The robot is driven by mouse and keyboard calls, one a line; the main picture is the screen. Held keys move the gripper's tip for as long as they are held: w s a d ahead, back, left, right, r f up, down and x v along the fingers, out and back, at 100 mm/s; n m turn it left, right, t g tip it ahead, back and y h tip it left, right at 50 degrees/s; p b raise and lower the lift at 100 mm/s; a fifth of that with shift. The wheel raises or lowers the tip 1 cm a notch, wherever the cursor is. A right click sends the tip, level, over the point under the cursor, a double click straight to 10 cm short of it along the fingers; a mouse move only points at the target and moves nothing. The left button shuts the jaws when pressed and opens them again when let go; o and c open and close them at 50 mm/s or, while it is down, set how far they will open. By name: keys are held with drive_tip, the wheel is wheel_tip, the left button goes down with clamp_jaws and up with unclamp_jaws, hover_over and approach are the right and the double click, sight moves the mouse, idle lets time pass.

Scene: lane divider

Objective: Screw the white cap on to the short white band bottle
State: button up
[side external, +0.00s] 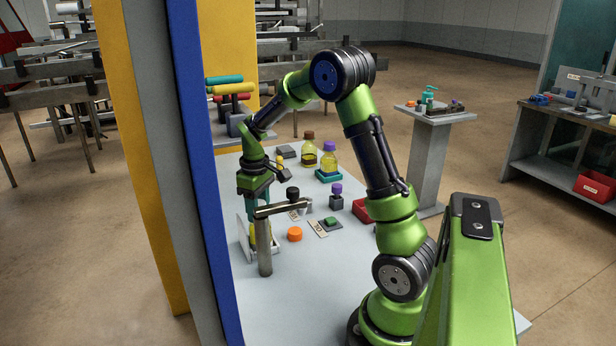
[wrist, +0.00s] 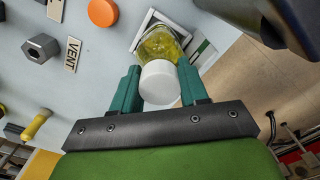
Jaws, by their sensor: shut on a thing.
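The white cap (wrist: 160,83) is between the two teal fingers of my gripper (wrist: 158,78), which is shut on it. A clear bottle with yellow liquid (wrist: 160,43) lies directly beyond the cap in the wrist view, in line with it. Whether the cap touches or is seated on the neck cannot be told. In the side external view my gripper (side external: 253,207) points down over the bottle (side external: 253,232), which is partly hidden by a grey post. The bottle's white band cannot be made out, and the cap is not clear there.
The grey post (side external: 264,248) with its horizontal bar (side external: 285,208) stands close in front of the bottle. A white-walled holder (wrist: 151,20) surrounds the bottle. An orange cap (side external: 294,234), a green button (side external: 330,222) and capped bottles (side external: 329,162) are on the table. The front table area is clear.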

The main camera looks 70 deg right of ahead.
drive_tip(key=shift+m, duration=0.8)
drive_tip(key=shift+m, duration=0.9)
drive_tip(key=shift+m, duration=0.6)
drive_tip(key=shift+m, duration=0.3)
